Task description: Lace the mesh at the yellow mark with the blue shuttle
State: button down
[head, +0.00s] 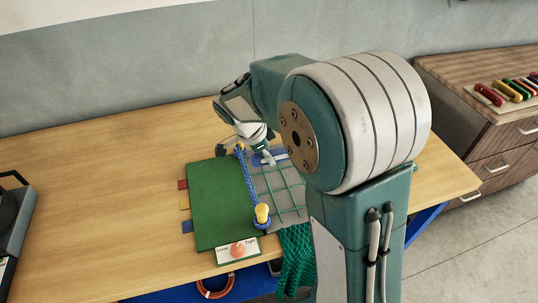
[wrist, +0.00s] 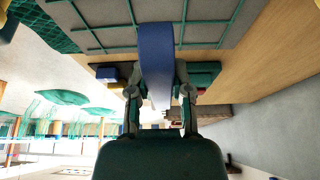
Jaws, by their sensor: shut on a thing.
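My gripper (wrist: 160,92) is shut on the blue shuttle (wrist: 156,55), which stands up between its two fingers in the wrist view. In the head view my gripper (head: 265,154) is low over the far end of the grey panel, and my arm hides part of this area. The green mesh (head: 283,191) lies over the grey panel, and its lines also show in the wrist view (wrist: 184,22). A yellow tab (head: 184,201) sits on the left edge of the green board (head: 215,200), between a red tab (head: 183,184) and a blue tab (head: 187,226). I cannot make out a yellow mark on the mesh.
A blue rope (head: 249,180) runs between two yellow-topped posts (head: 262,213). A card marked Loose and Tight (head: 238,251) lies at the front. Green netting (head: 296,255) hangs off the table edge.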

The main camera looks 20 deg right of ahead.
jog(key=a, duration=1.7)
dwell(0.7)
jog(key=shift+f, duration=0.1)
